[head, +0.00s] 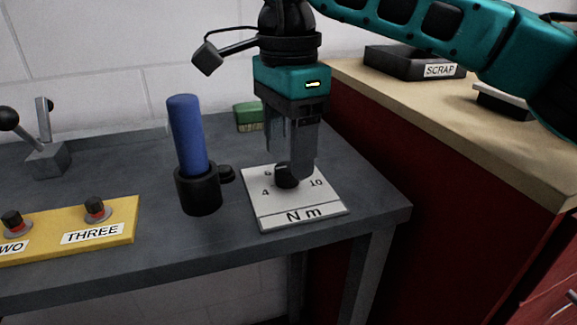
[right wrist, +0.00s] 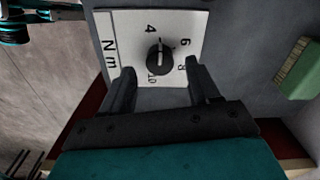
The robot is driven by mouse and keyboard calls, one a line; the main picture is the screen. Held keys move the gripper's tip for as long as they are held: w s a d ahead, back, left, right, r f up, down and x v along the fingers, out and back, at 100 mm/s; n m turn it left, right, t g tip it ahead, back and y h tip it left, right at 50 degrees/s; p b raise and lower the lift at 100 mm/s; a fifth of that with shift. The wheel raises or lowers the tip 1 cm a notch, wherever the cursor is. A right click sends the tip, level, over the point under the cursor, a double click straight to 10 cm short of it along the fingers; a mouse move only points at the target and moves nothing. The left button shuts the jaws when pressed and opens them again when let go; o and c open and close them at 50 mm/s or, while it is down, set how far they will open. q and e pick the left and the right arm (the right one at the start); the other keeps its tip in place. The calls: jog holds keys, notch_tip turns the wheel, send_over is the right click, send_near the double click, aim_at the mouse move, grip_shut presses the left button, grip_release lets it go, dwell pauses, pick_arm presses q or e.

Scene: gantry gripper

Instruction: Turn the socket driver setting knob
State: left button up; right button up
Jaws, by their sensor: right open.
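The setting knob (head: 287,175) is a small black dial on a white plate (head: 300,211) marked 4, 6, 10 and "N m" in the head view. In the right wrist view the knob (right wrist: 160,59) sits on the plate (right wrist: 118,22) among the numbers 4, 6, 8 and 10. My right gripper (head: 291,160) points down just above the knob. In the right wrist view its two fingers (right wrist: 160,75) are apart, one on each side and slightly short of the knob, with visible gaps. It holds nothing. My left gripper is not in view.
A blue-handled tool (head: 188,135) stands in a black holder (head: 199,190) left of the plate. A green brush (head: 248,116) lies behind. A yellow button panel (head: 125,213), a lever box (head: 46,160) and a SCRAP bin (head: 400,65) are around. The bench front edge is close.

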jog(key=shift+f, duration=1)
jog(key=c, duration=1)
